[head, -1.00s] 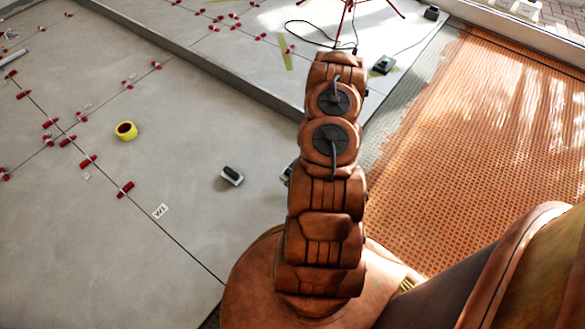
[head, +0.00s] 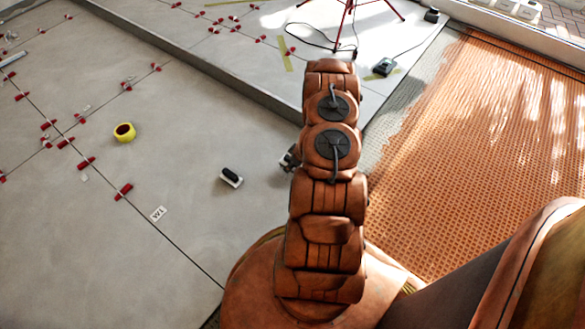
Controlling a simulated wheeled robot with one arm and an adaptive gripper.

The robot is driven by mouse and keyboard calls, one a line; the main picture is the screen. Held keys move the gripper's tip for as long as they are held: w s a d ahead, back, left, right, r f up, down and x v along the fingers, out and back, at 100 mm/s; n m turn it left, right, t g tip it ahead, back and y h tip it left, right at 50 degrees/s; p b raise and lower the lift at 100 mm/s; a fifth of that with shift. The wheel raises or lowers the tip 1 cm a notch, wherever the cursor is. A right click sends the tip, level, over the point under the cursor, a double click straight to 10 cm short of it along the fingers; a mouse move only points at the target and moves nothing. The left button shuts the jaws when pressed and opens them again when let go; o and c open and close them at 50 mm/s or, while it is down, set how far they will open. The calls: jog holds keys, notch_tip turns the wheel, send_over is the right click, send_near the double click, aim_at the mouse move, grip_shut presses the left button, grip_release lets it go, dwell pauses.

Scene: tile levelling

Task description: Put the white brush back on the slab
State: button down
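A small block with a white base and a black top (head: 231,177) lies on the grey slab (head: 185,130), left of my arm. It may be the white brush, but it is too small to be sure. No other brush shows. My arm stands upright in the middle of the picture and hides what is behind it. A small dark part of my gripper (head: 289,160) shows at the arm's left edge, to the right of the block and apart from it. Its fingers are mostly hidden, so I cannot tell whether it is open or holds something.
A yellow tape roll (head: 124,132) and several red levelling clips (head: 86,163) are on the slab. A raised step edge (head: 185,62) crosses behind. A red tripod (head: 348,15) and a black box (head: 385,67) stand beyond. Orange combed adhesive (head: 480,150) covers the right.

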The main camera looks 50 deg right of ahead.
notch_tip(320, 180, down, 3)
jog(key=shift+r+b, duration=0.2)
jog(key=shift+b, duration=0.25)
jog(key=shift+r, duration=0.1)
jog(key=shift+c, duration=2.3)
grip_release()
